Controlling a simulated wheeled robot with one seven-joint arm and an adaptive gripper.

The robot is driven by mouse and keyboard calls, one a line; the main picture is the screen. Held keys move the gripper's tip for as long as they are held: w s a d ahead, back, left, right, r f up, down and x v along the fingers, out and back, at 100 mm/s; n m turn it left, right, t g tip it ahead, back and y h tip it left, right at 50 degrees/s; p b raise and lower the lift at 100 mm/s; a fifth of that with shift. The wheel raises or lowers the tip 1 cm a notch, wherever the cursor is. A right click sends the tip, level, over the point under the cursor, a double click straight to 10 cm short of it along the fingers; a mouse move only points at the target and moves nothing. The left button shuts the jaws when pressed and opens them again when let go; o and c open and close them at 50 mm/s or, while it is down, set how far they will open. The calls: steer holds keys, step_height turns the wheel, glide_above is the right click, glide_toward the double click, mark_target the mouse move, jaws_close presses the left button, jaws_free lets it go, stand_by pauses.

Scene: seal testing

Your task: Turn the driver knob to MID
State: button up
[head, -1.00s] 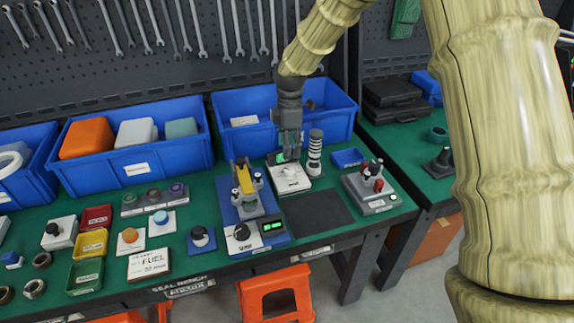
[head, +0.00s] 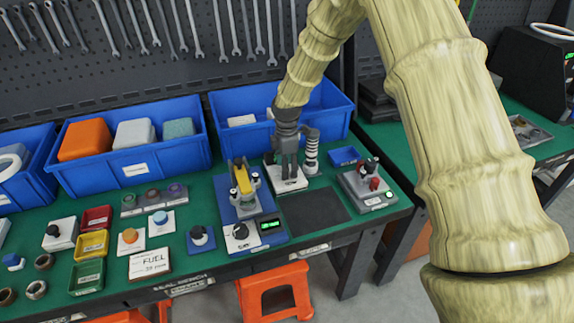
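My gripper (head: 289,174) points down over a white plate (head: 287,186) at the back of the bench. Its fingers hide part of the plate and whatever stands on it, and I cannot tell whether they touch anything. A dark knob on a white block (head: 240,234) sits on the blue base, left of a small green display (head: 271,225). I cannot tell which knob is the driver knob, and no MID mark is readable.
A grey box with red knobs (head: 371,186) is to the right. Blue bins (head: 226,140) stand behind. A dark mat (head: 315,208) lies bare in front.

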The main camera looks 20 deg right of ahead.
stand_by(0.3)
steer(key=c, duration=1.1)
steer(key=shift+m, duration=0.4)
steer(key=m, duration=0.2)
steer(key=shift+m+p, duration=0.35)
steer(key=shift+m, duration=0.05)
steer(key=m, duration=0.4)
steer(key=shift+m, duration=0.3)
steer(key=m+p, duration=0.1)
steer(key=m, duration=0.3)
steer(key=shift+w+m, duration=0.1)
steer(key=shift+m, duration=1.6)
